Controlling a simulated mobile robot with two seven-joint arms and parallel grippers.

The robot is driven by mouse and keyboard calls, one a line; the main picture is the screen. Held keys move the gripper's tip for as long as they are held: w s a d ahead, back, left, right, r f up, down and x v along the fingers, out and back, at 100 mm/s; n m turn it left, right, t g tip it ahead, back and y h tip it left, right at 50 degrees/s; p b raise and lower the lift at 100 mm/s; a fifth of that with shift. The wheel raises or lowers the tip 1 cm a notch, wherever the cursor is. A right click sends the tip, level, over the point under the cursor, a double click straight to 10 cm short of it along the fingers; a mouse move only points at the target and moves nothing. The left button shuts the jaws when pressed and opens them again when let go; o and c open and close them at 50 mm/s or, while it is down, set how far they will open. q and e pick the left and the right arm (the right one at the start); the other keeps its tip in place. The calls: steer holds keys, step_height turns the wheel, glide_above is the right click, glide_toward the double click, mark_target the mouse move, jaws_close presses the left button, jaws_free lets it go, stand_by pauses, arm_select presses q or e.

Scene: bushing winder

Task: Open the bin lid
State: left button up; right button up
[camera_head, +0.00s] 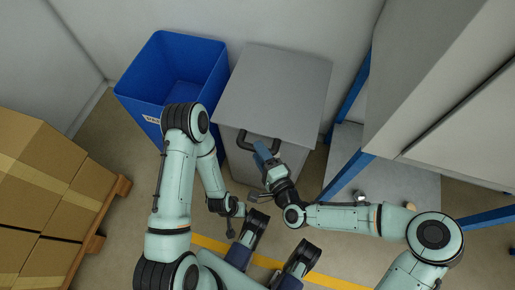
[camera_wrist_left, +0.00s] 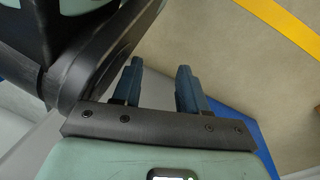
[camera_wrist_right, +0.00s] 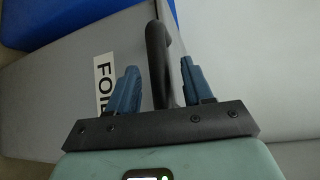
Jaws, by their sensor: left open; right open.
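The grey bin (camera_head: 250,178) stands against the wall with its flat grey lid (camera_head: 280,85) closed. A black loop handle (camera_head: 245,146) is on the lid's front edge. My right gripper (camera_head: 262,153) is at the handle. In the right wrist view, the black handle (camera_wrist_right: 159,45) runs between the two open blue fingers of the right gripper (camera_wrist_right: 157,78), with gaps visible on both sides. My left gripper (camera_wrist_left: 159,70) is open and empty in the left wrist view, away from the lid; in the head view its fingers are hard to make out.
An open blue bin (camera_head: 150,85) stands left of the grey bin. Cardboard boxes (camera_head: 45,180) on a wooden pallet are at the left. A blue-framed rack (camera_head: 350,90) stands close on the right. A label (camera_wrist_right: 103,80) is on the grey bin's front.

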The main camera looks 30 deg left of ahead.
arm_select(q)
steer(key=shift+s+a+f, duration=0.1)
steer(key=shift+s+f, duration=0.25)
steer(key=shift+s, duration=0.2)
arm_select(e)
steer(key=shift+x, duration=1.2)
